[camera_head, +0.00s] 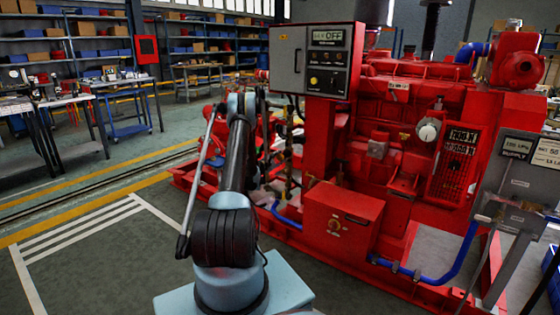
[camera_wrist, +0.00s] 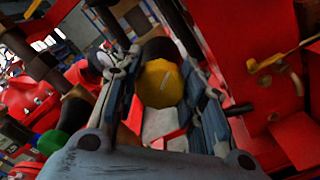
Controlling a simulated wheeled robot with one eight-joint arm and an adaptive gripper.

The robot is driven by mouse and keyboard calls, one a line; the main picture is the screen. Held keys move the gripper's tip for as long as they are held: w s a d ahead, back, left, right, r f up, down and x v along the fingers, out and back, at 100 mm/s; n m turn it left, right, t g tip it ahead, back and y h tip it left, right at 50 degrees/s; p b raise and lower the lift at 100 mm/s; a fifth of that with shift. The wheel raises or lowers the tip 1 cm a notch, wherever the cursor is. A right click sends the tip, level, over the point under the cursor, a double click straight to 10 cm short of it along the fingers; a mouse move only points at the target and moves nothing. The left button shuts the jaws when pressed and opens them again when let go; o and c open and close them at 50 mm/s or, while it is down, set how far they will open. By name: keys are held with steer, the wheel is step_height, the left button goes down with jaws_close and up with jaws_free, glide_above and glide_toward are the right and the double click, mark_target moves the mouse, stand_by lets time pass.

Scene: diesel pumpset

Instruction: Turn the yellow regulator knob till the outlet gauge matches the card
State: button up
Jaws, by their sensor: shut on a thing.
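The yellow regulator knob (camera_wrist: 159,84) sits between the two fingers of my gripper (camera_wrist: 160,72) in the wrist view. In the head view my arm reaches toward the left end of the red pumpset (camera_head: 400,130), and the arm hides the knob and my gripper there. A small round part with a pale rim (camera_wrist: 104,60) shows left of the knob in the wrist view. I cannot tell whether it is the outlet gauge. I cannot make out the card or any gauge reading.
A grey control panel (camera_head: 311,58) stands above the pumpset's left end. A red box (camera_head: 342,218) and blue hoses (camera_head: 452,272) are at the front. In the wrist view a brass lever (camera_wrist: 283,57) is at right and a green part (camera_wrist: 51,142) at left.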

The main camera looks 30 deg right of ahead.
steer(key=shift+a, duration=0.1)
steer(key=o, duration=1.1)
steer(key=v, duration=1.2)
